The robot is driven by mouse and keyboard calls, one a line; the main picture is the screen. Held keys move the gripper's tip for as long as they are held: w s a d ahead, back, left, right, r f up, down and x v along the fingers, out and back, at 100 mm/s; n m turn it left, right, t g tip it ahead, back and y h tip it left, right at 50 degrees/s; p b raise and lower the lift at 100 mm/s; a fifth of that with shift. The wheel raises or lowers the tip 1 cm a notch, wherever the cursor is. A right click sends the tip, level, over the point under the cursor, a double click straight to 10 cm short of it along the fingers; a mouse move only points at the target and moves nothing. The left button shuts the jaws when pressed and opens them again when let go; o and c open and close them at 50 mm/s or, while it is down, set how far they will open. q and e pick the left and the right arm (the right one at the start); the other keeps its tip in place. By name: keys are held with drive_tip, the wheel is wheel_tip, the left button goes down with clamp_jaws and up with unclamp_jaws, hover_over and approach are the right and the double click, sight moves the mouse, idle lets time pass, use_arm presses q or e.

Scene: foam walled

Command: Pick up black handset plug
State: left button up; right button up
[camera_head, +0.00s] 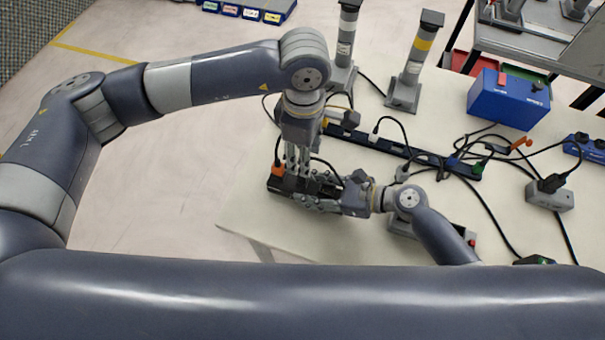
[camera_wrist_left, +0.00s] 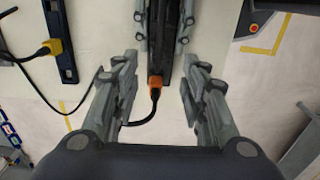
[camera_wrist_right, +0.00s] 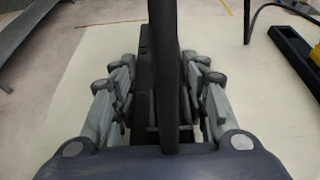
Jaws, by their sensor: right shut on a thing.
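A long black block (camera_wrist_left: 164,50) lies on the white table. It also shows in the head view (camera_head: 275,184) and in the right wrist view (camera_wrist_right: 144,85). My right gripper (camera_head: 305,192) comes from the right and is shut on its sides. An orange plug (camera_wrist_left: 155,82) with a black cable sits at the block's end; it also shows in the head view (camera_head: 277,169). My left gripper (camera_wrist_left: 160,80) points down from above, its fingers open and apart on either side of the orange plug. I cannot tell for certain which piece is the black handset plug.
A dark power strip (camera_head: 375,143) with several plugs and cables lies behind the grippers. Two grey posts (camera_head: 408,75) stand at the back. A blue box (camera_head: 509,99) and a grey adapter (camera_head: 549,196) are at the right. The table's front left corner is clear.

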use_arm(q)
drive_tip(key=f, duration=0.9)
drive_tip(key=shift+w+a+f, duration=0.15)
drive_tip(key=shift+w, duration=0.05)
clamp_jaws()
